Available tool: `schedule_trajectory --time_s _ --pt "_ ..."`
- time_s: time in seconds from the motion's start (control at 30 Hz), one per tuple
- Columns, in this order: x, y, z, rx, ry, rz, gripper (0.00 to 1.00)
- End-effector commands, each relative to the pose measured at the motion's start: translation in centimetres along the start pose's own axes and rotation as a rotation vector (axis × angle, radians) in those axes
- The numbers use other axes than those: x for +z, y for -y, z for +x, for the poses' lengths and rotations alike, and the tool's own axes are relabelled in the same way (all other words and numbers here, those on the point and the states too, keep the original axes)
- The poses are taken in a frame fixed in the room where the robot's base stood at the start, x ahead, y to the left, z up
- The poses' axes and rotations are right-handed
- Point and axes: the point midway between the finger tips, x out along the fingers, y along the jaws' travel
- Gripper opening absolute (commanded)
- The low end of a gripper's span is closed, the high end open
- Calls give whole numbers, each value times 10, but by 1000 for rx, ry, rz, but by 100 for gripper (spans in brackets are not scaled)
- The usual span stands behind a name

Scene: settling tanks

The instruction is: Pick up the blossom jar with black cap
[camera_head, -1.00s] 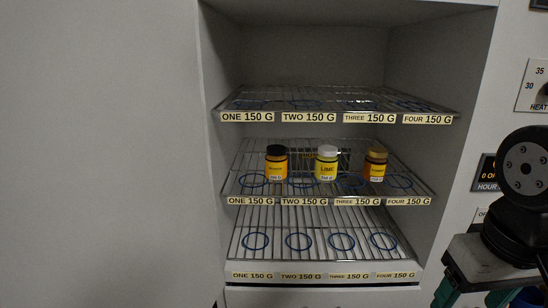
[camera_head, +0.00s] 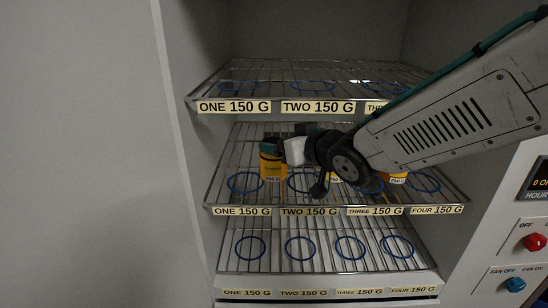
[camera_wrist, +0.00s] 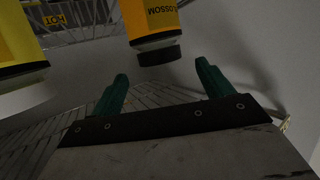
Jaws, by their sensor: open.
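The blossom jar, amber-yellow with a black cap, stands upright on the middle wire shelf at its left side in the head view (camera_head: 272,168). In the wrist view the blossom jar (camera_wrist: 152,20) appears inverted at the top, its label reading BLOSSOM and its black cap facing my fingers. My gripper (camera_wrist: 164,85) is open, with its two green fingers apart and the cap just beyond their tips. In the head view my gripper (camera_head: 272,146) is at the jar's top and hides most of the cap. I cannot tell whether it touches.
A yellow jar with a pale cap (camera_wrist: 20,45) is close at the left in the wrist view; my arm mostly hides it in the head view. A third amber jar (camera_head: 397,178) stands farther right. Wire shelves lie above and below, with blue rings. The lower shelf (camera_head: 320,240) is empty.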

Motion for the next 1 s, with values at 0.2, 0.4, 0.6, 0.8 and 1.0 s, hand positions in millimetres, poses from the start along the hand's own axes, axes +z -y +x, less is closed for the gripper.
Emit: schedule_trajectory --time_s 0.2,0.4,0.6,0.8,1.0 --pt "1 1 23 -1 0 0 79" --pt "6 0 49 1 2 1 79" --pt "6 0 70 3 1 0 79" --pt "6 0 72 3 -1 0 79" --pt "6 0 71 3 0 0 40"
